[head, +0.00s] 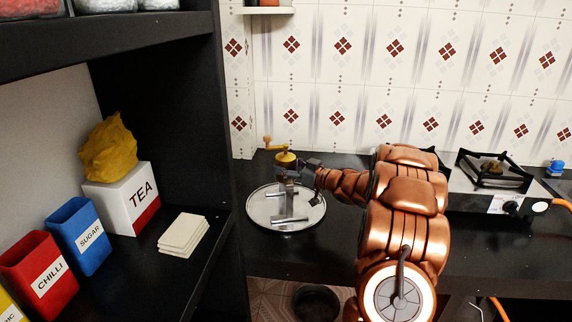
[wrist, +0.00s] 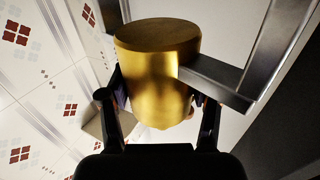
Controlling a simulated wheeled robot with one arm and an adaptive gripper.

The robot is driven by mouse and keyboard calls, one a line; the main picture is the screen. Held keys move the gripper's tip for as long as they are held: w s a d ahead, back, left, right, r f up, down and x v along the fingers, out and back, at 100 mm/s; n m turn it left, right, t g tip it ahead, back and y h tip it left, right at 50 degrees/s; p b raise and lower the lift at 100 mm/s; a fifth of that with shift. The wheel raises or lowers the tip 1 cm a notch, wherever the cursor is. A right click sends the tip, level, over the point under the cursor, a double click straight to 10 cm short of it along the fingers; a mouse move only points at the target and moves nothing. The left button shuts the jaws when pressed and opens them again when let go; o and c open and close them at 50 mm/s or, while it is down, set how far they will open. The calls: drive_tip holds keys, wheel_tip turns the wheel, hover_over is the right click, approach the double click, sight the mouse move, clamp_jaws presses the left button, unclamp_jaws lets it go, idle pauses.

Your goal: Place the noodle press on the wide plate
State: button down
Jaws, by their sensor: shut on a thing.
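The noodle press (head: 285,159) has a brass-coloured cylinder, a crank handle on top and a grey metal stand. In the head view it is upright over the wide plate (head: 261,215), a round pale plate on the dark counter. The stand's foot appears within the plate's rim; I cannot tell whether it touches the plate. My gripper (head: 300,165) reaches in from the right and is shut on the press. In the wrist view my gripper (wrist: 160,100) has its fingers on both sides of the brass cylinder (wrist: 157,60), with a metal bar of the stand beside it.
A dark shelf unit (head: 225,150) stands close left of the plate, holding a tea box (head: 125,200), canisters and white coasters (head: 184,233). A stove (head: 490,185) sits to the right, beyond my arm. A tiled wall (head: 340,80) is behind the counter.

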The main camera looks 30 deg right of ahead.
drive_tip(key=shift+r, duration=0.15)
drive_tip(key=shift+c, duration=1.2)
unclamp_jaws()
drive_tip(key=shift+f, duration=0.2)
drive_tip(key=shift+r, duration=0.15)
drive_tip(key=b+v, duration=0.1)
drive_tip(key=v, duration=1.1)
